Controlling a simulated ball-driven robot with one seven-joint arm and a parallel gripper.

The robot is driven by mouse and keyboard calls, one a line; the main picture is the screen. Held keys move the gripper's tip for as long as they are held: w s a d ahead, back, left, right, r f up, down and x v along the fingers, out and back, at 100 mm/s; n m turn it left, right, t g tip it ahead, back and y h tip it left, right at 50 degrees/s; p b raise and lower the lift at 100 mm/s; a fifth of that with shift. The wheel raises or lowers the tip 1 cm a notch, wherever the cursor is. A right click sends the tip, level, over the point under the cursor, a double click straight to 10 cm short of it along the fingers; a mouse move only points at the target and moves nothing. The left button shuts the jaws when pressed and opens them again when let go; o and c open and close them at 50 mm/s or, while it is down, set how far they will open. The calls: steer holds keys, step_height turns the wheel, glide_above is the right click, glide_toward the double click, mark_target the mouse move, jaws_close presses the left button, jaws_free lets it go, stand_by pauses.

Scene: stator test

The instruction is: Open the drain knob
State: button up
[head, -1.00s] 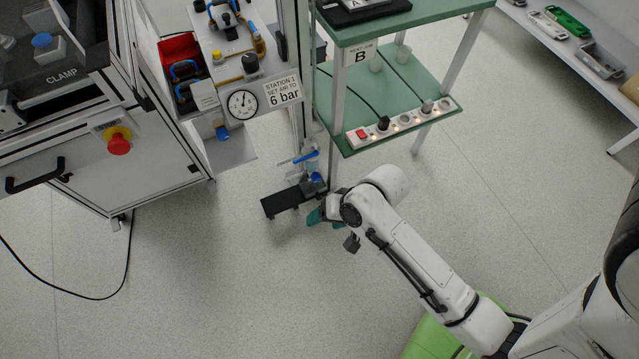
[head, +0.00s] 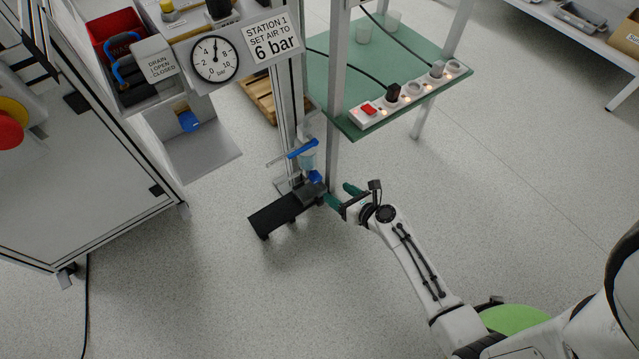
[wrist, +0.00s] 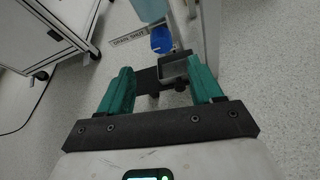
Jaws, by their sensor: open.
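The blue drain knob (head: 315,176) sits low under a pale bowl (head: 308,160) on the metal post. In the wrist view the knob (wrist: 161,40) shows just beyond my fingertips, between their lines, with the bowl (wrist: 150,8) above it. A sign (wrist: 129,37) beside it appears to read "DRAIN SHUT". A small dark cup (wrist: 174,68) stands below the knob, near my right finger. My gripper (head: 341,194) has green fingers and is just right of the knob and cup. In the wrist view my gripper (wrist: 160,66) is open and empty; no finger visibly touches the knob.
A black bracket (head: 280,213) holds the cup below. A blue lever (head: 303,148) is above the bowl. A green shelf (head: 360,75) with a power strip (head: 412,93) stands to the right, its leg (head: 336,130) near my gripper. A gauge (head: 214,59) is upper left. Foreground floor is open.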

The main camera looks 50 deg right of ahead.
mark_target(318, 179)
steer(key=b+x, duration=0.4)
steer(key=x, duration=0.6)
steer(key=shift+w+d+f, duration=0.1)
steer(key=shift+f, duration=0.1)
steer(key=shift+w, duration=0.25)
steer(key=shift+c, duration=0.2)
steer(key=c, duration=1)
